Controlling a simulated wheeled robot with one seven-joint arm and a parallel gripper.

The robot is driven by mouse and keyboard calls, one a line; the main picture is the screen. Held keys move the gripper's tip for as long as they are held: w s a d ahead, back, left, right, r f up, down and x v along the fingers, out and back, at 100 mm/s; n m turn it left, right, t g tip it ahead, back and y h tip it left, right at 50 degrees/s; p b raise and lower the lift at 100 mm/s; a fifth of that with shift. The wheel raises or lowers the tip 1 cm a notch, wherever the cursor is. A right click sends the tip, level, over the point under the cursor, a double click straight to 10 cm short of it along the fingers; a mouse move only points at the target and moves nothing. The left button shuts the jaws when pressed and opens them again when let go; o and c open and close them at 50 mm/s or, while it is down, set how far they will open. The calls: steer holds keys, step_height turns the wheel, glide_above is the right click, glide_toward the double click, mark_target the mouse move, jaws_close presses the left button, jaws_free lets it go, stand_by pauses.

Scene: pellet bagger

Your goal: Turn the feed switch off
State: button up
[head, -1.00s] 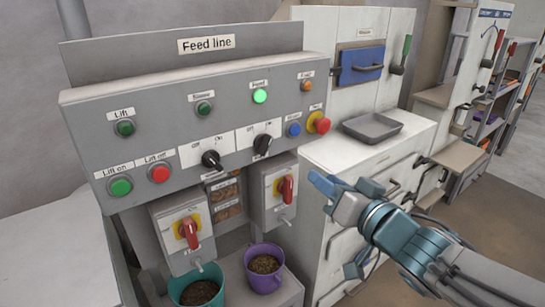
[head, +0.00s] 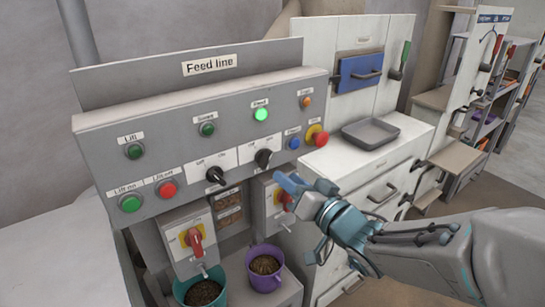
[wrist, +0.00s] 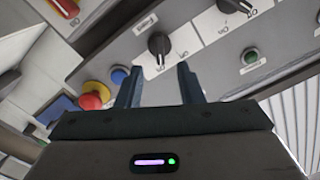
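The feed switch (head: 263,158) is a black rotary knob on a white plate with Off and On labels, on the sloped Feed line panel (head: 110,170). The Feed lamp (head: 261,115) above it glows green. I cannot read the knob's exact setting. My gripper (head: 300,185) is in front of the panel, below and right of the knob in the head view. In the wrist view my gripper (wrist: 157,72) is open and empty. The knob (wrist: 159,43) shows there beyond the fingertips, between their lines and apparently untouched.
A similar black switch (head: 215,175) sits left of the feed switch. A blue button (head: 294,143) and red emergency stop (head: 317,135) lie close on the right. Red-handled isolators (head: 195,240) and buckets (head: 264,268) are below. A grey tray (head: 371,133) stands on the white cabinet.

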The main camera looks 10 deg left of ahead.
mark_target(268, 163)
steer(key=p+x, duration=0.1)
steer(key=x, duration=0.6)
jaws_close()
